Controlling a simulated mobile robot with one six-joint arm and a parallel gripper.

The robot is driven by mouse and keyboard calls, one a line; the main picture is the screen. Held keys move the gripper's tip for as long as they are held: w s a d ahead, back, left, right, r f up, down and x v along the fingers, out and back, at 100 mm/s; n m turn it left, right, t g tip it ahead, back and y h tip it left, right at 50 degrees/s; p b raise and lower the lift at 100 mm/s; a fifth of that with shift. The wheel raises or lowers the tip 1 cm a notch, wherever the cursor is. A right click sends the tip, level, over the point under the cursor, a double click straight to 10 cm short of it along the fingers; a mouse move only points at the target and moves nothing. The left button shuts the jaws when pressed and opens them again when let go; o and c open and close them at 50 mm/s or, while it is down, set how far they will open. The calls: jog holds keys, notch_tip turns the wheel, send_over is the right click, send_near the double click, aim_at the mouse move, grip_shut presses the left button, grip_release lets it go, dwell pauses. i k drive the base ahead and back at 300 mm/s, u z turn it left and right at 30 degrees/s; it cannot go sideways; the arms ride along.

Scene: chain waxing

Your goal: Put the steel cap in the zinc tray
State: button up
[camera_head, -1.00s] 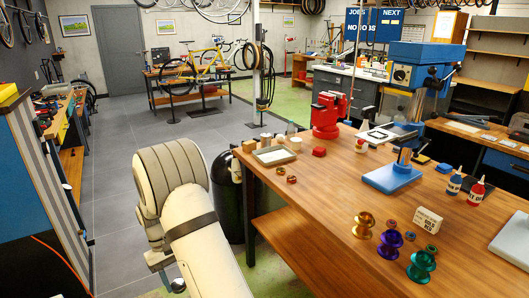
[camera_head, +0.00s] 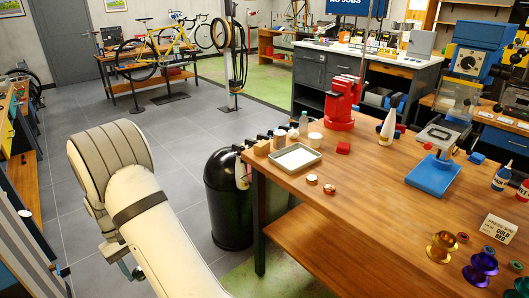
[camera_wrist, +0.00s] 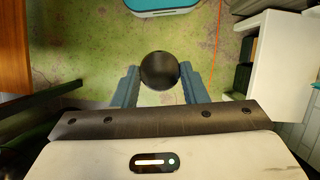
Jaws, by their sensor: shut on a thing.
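In the wrist view, my gripper (camera_wrist: 159,84) is shut on a dark round thing, which I take to be the steel cap (camera_wrist: 160,71). It sits between the two blue-grey fingers, with floor below it. The tray with a grey rim and light inside, seemingly the zinc tray (camera_head: 294,158), lies on the near left corner of the wooden bench.
Small cups and a bottle (camera_head: 303,122) stand behind the tray on the bench (camera_head: 365,190). A black bin (camera_head: 228,200) stands beside the bench.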

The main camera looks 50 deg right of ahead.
aim_at(295, 160)
jog(key=u, duration=0.05)
jog(key=i, duration=2.05)
jog(key=z, duration=1.3)
